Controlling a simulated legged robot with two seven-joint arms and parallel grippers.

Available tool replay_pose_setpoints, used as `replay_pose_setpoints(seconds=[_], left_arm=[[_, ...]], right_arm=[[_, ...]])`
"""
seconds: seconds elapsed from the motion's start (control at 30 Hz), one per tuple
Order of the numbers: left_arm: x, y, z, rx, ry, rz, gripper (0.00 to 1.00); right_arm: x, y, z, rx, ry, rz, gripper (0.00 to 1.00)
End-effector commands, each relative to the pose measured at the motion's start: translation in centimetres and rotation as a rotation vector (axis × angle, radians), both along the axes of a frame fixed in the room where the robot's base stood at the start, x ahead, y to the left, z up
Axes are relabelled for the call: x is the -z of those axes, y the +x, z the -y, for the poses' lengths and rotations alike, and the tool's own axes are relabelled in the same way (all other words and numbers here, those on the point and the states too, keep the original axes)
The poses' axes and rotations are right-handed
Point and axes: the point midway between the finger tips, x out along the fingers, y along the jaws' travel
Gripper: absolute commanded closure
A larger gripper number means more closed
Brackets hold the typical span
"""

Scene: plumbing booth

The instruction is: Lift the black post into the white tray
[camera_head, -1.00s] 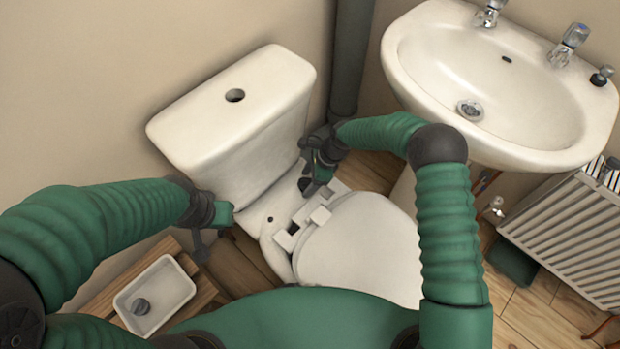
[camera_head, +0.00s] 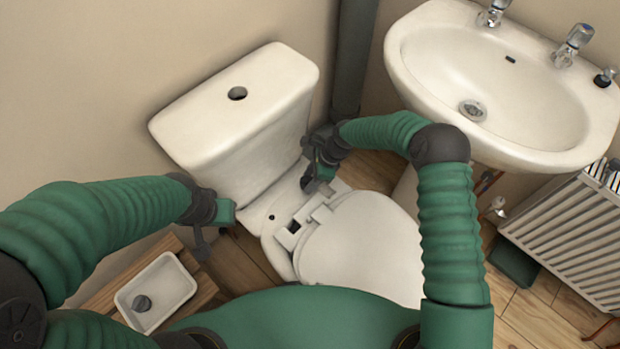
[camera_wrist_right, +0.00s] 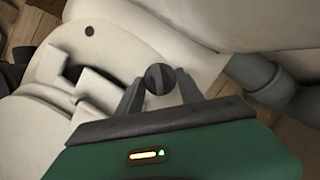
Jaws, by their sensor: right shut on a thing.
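The black post (camera_wrist_right: 160,79) is a short dark round piece with a slotted top, between the fingertips of my right gripper (camera_wrist_right: 160,92) in the right wrist view. In the head view my right gripper (camera_head: 318,178) is shut on it at the back of the toilet bowl, near the cistern. I cannot tell whether the post still touches the bowl. The white tray (camera_head: 186,276) is at the lower left, with a dark round piece (camera_head: 142,303) inside. My left gripper (camera_head: 203,242) hangs above and right of the tray; its fingers are too unclear to read.
The tray stands on a wooden stool (camera_head: 205,288). The toilet cistern (camera_head: 240,130) rises behind the bowl, and the toilet seat (camera_head: 360,245) lies in front of my right gripper. A dark pipe (camera_head: 352,60) and a washbasin (camera_head: 500,90) are close to my right arm.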

Motion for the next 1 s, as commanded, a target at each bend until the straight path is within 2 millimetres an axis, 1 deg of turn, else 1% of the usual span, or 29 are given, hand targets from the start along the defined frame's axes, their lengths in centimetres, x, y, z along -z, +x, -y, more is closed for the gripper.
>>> replay_pose_setpoints(seconds=[0.37, 1.0], left_arm=[[-0.2, 0.0, 0.0, 0.000, 0.000, 0.000, 1.00], [-2.5, 0.0, 0.0, 0.000, 0.000, 0.000, 1.00]], right_arm=[[-0.2, 0.0, 0.0, 0.000, 0.000, 0.000, 0.95], [-2.5, 0.0, 0.0, 0.000, -0.001, 0.000, 0.95]])
